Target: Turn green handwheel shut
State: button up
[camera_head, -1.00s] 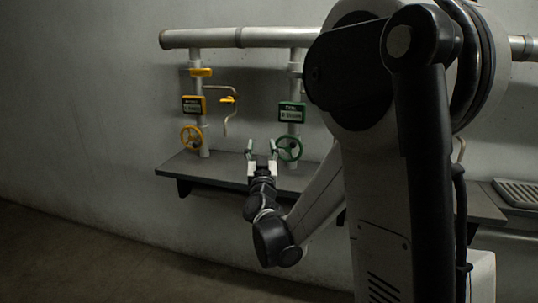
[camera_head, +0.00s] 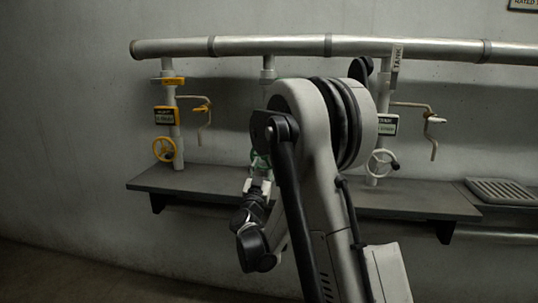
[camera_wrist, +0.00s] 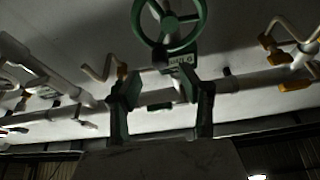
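The green handwheel (camera_wrist: 168,22) shows large at the top of the wrist view, its upper rim cut off by the picture edge. In the head view the wheel (camera_head: 259,160) is mostly hidden behind my arm. My gripper (camera_wrist: 162,90) is open, with its two dark green-sided fingers spread wide and nothing between them. In the wrist view the wheel is above the fingertips and apart from them. In the head view my gripper (camera_head: 259,181) is close to the wheel, but I cannot tell the depth gap. A green label plate (camera_wrist: 182,62) shows just below the wheel's rim.
A yellow handwheel (camera_head: 164,149) stands to the left and a white handwheel (camera_head: 381,163) to the right. A grey shelf (camera_head: 205,181) runs beneath them, and a thick pipe (camera_head: 300,46) above. Bent handles (camera_head: 432,125) stick out beside the outer valves.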

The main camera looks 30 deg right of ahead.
jog(key=b+x, duration=0.1)
jog(key=x, duration=0.5)
jog(key=shift+w+d+r, duration=0.2)
jog(key=shift+w+d, duration=0.05)
jog(key=shift+c, duration=0.2)
grip_shut()
